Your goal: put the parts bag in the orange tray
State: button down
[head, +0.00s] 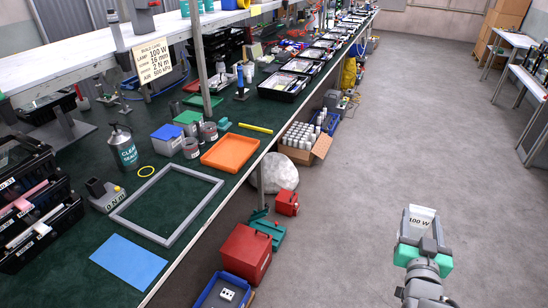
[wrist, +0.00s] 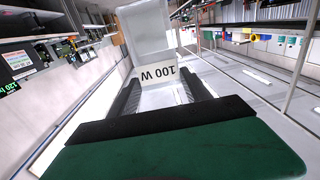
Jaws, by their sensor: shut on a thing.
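The parts bag (head: 417,213) is a pale, whitish packet with a "100 W" label, held over the aisle floor at the lower right of the head view. It also shows in the wrist view (wrist: 147,32), with its label upside down between the fingers. My gripper (head: 422,238) is shut on it; in the wrist view its dark fingers (wrist: 160,95) flank the bag. The orange tray (head: 230,153) lies on the green bench near its front edge, left of my gripper and well apart from it. The tray looks empty.
Around the tray stand grey cans (head: 191,148), a yellow bar (head: 256,128) and a grey square frame (head: 166,203). Below the bench edge are a box of white bottles (head: 305,143) and a red box (head: 246,253). The aisle floor (head: 400,120) is clear.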

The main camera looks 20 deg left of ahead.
aim_at(228, 163)
jog(key=u, duration=0.1)
jog(key=i, duration=2.55)
jog(key=u, duration=4.3)
jog(key=i, duration=0.5)
